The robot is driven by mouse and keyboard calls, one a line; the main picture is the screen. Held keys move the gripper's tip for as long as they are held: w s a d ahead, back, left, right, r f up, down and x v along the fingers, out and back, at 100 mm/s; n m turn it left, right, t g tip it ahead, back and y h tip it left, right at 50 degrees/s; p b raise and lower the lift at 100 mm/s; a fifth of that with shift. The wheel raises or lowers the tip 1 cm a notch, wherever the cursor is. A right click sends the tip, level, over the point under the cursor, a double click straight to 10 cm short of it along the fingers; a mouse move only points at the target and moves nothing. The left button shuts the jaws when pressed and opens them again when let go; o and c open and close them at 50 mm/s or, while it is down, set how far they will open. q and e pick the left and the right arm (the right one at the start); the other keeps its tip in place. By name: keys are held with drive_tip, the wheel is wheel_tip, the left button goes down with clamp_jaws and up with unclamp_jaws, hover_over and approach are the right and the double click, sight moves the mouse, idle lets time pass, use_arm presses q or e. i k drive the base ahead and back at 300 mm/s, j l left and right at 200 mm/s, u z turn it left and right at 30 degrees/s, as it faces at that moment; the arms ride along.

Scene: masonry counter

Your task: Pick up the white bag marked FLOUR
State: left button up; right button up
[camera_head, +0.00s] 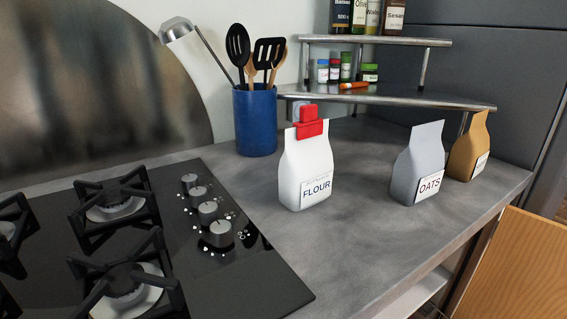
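A white bag marked FLOUR (306,169) stands upright on the grey counter (345,240), right of the hob and in front of the blue utensil pot. A red clip (310,128) sits at its top. A grey-white bag marked OATS (420,160) stands to its right, with clear counter between them. A brown bag (472,148) stands behind and right of the OATS bag; its label is too small to read. Neither of my grippers shows in the head view.
The black gas hob (262,278) with knobs and pan supports fills the left. A blue pot (256,122) of utensils stands behind the flour. A metal shelf (400,98) with jars and bottles is at the back. A wooden panel (515,270) is at lower right.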

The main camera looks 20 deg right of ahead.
sight(306, 167)
drive_tip(key=z, duration=0.35)
drive_tip(key=k+z, duration=0.15)
drive_tip(key=z, duration=0.25)
drive_tip(key=k+z, duration=0.1)
drive_tip(key=z, duration=0.25)
